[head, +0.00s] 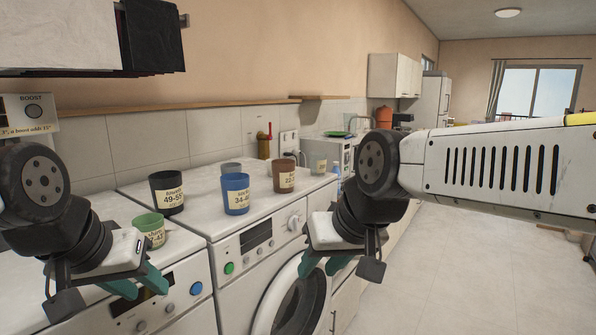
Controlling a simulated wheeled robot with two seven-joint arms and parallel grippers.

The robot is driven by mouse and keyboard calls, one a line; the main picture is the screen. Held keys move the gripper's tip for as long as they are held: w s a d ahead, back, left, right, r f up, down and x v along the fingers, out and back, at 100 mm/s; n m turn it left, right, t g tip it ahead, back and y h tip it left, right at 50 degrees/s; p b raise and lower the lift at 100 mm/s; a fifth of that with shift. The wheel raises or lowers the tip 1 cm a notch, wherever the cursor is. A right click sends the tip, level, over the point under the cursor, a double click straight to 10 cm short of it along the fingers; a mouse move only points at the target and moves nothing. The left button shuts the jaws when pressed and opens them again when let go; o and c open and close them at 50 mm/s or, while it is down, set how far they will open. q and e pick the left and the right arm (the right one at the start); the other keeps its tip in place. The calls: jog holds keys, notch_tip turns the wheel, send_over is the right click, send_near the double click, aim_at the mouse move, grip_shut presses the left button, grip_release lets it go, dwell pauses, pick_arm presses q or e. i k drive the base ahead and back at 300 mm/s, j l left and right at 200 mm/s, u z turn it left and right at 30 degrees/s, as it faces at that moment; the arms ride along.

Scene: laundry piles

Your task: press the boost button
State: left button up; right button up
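The boost button (33,111) is a dark round button on a pale panel (12,106) at the left edge of the head view. "BOOST" is printed above it, and a label below says a boost adds 15°. My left gripper (137,284) hangs low in front of the left machine, below and to the right of the button and well apart from it. Its teal fingertips are apart and nothing shows between them. My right gripper (322,265) is in front of the right washing machine, far from the button. Its teal fingertips are also apart and empty.
A green cup (150,229) stands on the left machine, close behind my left gripper. Black (168,192), blue (236,194) and brown (284,176) labelled cups stand on the right washing machine (228,226). Dark cloth (152,38) hangs at upper left. Floor is clear at right.

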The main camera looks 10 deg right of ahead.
aim_at(34, 111)
jog(key=z, duration=0.3)
jog(key=u, duration=1)
